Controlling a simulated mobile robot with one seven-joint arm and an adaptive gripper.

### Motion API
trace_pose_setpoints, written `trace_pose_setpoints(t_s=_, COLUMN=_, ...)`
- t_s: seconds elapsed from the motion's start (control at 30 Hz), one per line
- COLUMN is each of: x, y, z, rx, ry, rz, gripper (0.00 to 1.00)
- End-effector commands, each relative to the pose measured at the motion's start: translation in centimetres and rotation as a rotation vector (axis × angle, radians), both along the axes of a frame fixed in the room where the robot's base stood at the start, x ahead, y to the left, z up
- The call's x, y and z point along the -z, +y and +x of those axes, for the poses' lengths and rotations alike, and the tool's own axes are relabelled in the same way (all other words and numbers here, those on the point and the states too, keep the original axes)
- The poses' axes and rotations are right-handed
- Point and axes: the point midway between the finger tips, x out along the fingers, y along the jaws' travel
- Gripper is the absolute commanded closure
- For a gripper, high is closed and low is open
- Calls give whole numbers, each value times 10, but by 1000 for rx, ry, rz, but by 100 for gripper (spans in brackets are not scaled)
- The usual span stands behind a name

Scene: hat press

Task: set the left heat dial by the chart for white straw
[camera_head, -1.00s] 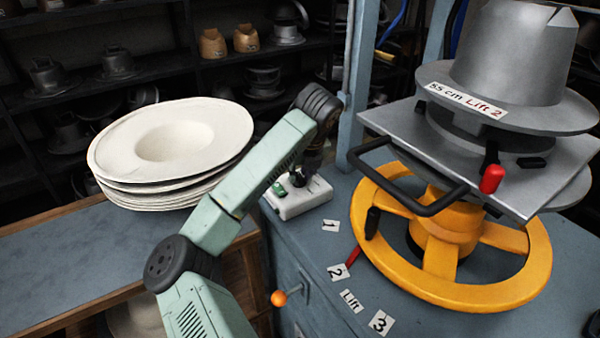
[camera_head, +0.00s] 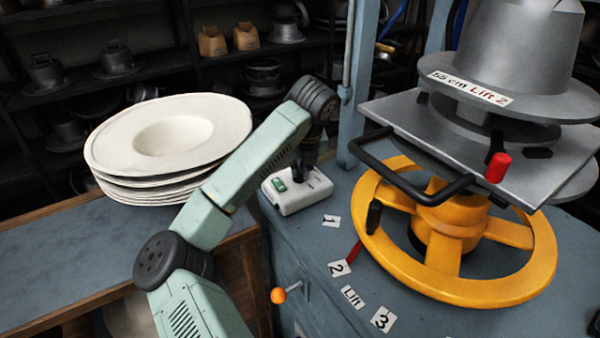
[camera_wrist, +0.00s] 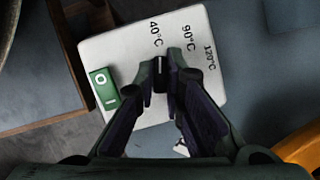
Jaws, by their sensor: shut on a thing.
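The left heat dial is a small black knob (camera_wrist: 160,66) on a white control box (camera_wrist: 120,45). The box also shows in the head view (camera_head: 300,201), on the near left corner of the blue bench. Labels 40°C, 90°C and 120°C are printed around the knob. A pale mark on the knob points up in the wrist view, nearest the 40°C label. A green switch (camera_wrist: 104,90) marked O and I sits on the box. My gripper (camera_wrist: 163,77) points down and is shut on the knob. In the head view my wrist hides part of the knob. No chart is legible.
Right of the box stands the press with a yellow handwheel (camera_head: 370,245), a black handle (camera_head: 420,198) and a grey metal block (camera_head: 520,60) labelled "55 cm Lift 2". Stacked white hats (camera_head: 170,140) lie left of my arm. An orange-knobbed lever (camera_head: 278,295) sticks out in front.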

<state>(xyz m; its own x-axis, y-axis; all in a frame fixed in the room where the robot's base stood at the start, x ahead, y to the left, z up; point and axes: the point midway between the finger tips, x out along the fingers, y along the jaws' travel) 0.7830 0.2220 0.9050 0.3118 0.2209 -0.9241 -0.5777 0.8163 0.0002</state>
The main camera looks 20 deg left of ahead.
Motion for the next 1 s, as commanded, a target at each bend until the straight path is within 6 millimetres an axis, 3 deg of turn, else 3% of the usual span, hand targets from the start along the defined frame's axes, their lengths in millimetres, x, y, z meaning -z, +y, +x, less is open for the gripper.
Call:
trace_pose_setpoints(t_s=0.6, x=2, y=3, z=-1, rx=452, ry=-2, rz=1, gripper=100)
trace_pose_setpoints(t_s=1.0, x=0, y=3, z=-1, rx=574, ry=-1, rz=0, gripper=100)
